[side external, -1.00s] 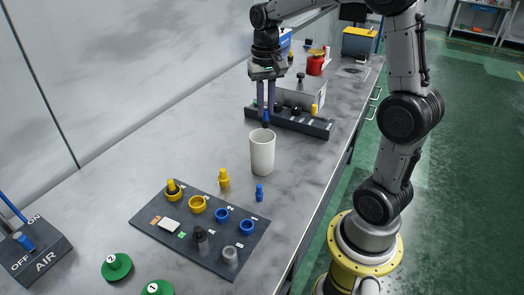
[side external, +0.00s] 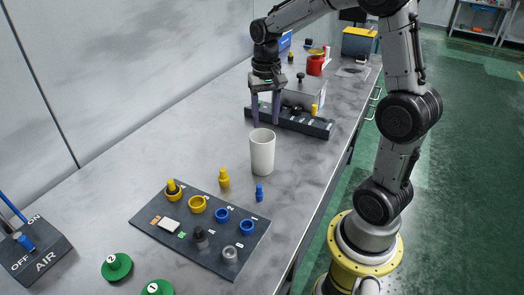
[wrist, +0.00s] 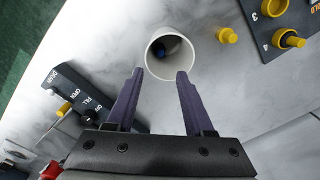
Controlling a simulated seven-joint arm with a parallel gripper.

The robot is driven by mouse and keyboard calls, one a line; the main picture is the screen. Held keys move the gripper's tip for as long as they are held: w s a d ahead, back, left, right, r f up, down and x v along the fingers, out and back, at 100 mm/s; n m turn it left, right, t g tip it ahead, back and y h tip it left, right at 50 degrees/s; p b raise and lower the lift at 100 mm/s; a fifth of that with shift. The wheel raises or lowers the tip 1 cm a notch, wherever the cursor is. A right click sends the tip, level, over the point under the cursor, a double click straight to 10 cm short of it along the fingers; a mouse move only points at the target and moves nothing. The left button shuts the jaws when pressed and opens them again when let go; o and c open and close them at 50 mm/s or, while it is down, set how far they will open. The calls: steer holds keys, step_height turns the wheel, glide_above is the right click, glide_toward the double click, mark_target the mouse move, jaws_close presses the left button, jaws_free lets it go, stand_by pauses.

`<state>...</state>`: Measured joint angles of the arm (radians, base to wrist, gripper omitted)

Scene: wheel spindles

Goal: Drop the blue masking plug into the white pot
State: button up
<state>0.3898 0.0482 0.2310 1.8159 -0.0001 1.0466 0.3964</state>
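The white pot (side external: 262,155) stands upright on the grey bench, and its open mouth shows in the wrist view (wrist: 181,56). A small blue plug (wrist: 161,50) lies inside the pot, partly in shadow. In the side view the pot's wall hides it. My gripper (side external: 265,122) is open and empty, with its two purple fingers apart just above and behind the pot's rim. In the wrist view the fingertips (wrist: 160,73) reach either side of the near rim. Another blue plug (side external: 259,193) stands on the bench in front of the pot.
A yellow plug (side external: 223,178) stands left of the pot. A dark numbered board (side external: 205,240) with blue and yellow rings lies in front. A dark labelled rack (side external: 318,128) and a grey box (side external: 305,93) stand behind. Bare bench lies left of the pot.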

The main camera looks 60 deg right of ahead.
step_height(320, 180, up, 14)
stand_by(0.6)
steer(key=shift+f, duration=0.1)
steer(key=s+a+r+n+t, duration=0.2)
steer(key=s+a+n+t, duration=0.15)
steer(key=s+a, duration=0.65)
steer(key=s+a+f+n+t, duration=0.2)
steer(key=s+f+n, duration=0.3)
steer(key=f, duration=0.5)
steer(key=shift+s+a, duration=0.65)
steer(key=shift+a, duration=0.05)
